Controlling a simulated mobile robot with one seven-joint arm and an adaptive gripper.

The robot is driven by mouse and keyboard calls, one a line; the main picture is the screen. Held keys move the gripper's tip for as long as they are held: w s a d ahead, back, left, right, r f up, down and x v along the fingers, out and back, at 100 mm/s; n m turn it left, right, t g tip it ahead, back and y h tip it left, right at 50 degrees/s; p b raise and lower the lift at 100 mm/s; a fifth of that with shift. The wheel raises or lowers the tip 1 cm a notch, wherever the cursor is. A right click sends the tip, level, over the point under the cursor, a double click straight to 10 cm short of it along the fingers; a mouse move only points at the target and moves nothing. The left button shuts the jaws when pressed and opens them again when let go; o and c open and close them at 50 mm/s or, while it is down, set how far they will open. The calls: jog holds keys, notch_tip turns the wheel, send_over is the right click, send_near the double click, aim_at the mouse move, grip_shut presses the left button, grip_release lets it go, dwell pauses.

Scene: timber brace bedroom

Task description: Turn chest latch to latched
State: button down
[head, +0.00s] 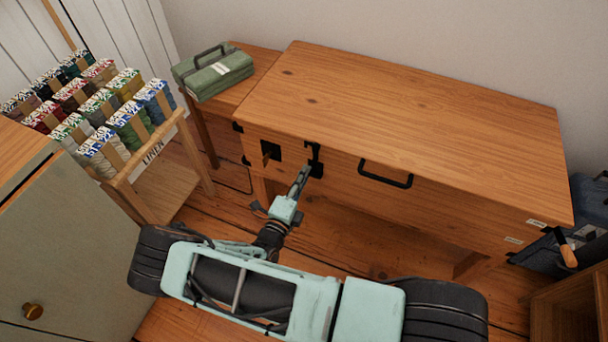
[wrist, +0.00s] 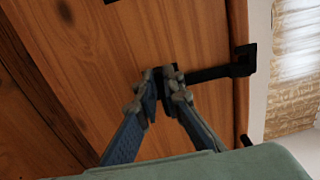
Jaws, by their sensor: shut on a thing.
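The wooden chest (head: 410,110) stands against the wall, with black metal fittings on its front. The black chest latch (head: 314,152) is near the left part of the front, just below the lid edge. In the wrist view the latch (wrist: 222,72) is a dark bar running from a plate at the right to my fingertips. My gripper (head: 305,172) reaches the chest front from below. In the wrist view my gripper (wrist: 167,82) is shut on the free end of the latch. The fingertips hide part of that end.
A black square plate (head: 271,150) is left of the latch, and a black handle (head: 386,175) is right of it. A green case (head: 213,72) lies on a side table. A yarn rack (head: 150,165) and a grey-green cabinet (head: 70,240) stand at the left.

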dwell(0.4)
jog(key=c, duration=2.1)
grip_release()
jog(key=v, duration=1.2)
jog(key=shift+r, duration=0.1)
